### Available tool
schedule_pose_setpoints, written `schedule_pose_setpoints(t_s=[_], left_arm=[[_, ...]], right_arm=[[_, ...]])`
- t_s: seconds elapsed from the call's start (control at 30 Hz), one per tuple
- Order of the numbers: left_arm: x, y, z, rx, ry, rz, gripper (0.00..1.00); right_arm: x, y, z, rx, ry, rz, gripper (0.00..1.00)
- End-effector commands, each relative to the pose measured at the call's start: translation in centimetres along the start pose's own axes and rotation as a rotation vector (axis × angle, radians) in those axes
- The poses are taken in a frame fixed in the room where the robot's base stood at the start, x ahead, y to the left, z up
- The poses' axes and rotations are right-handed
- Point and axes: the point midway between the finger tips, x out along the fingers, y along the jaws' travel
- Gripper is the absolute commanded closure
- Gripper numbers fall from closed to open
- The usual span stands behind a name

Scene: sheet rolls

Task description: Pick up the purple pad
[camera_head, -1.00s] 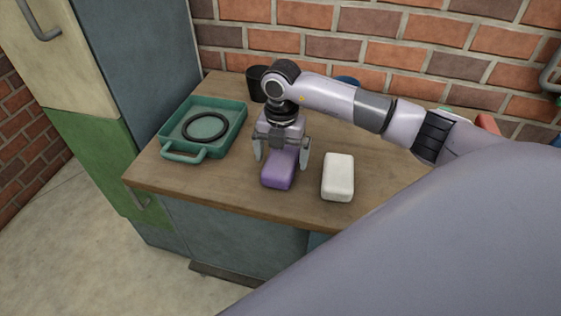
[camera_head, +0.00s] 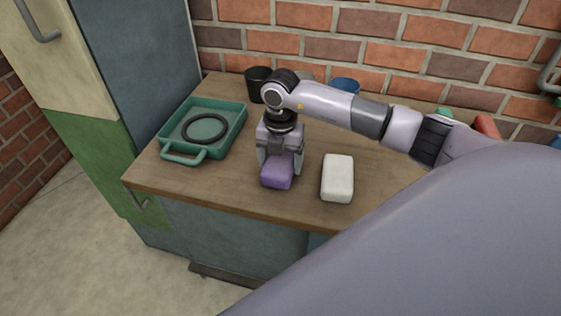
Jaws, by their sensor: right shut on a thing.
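The purple pad (camera_head: 277,177) is a small rounded block near the front of the wooden counter. My right gripper (camera_head: 280,166) points down over it from behind, with its fingers closed against the pad's left and right sides. The back part of the pad is hidden by the gripper. The pad appears to be at counter level; I cannot tell whether it touches the counter. My left gripper is not in view.
A white pad (camera_head: 338,178) lies just right of the purple one. A green tray (camera_head: 233,128) holding a black ring (camera_head: 205,141) is to the left. A black cup (camera_head: 257,84) and a blue item (camera_head: 346,84) stand at the back by the brick wall.

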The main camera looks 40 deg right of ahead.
Motion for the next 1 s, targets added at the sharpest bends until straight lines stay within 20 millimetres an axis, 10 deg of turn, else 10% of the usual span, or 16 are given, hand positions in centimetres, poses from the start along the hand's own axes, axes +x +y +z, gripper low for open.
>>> schedule_pose_setpoints(t_s=[0.27,0.7,1.0], left_arm=[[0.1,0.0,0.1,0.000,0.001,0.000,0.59],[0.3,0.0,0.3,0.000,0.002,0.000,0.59],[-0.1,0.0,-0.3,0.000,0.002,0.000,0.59]], right_arm=[[-4.3,0.1,0.1,-0.001,-0.003,0.005,0.51],[-16.8,0.1,0.0,0.000,-0.003,0.004,0.51],[-19.5,0.0,0.0,0.000,-0.001,0.001,0.51]])
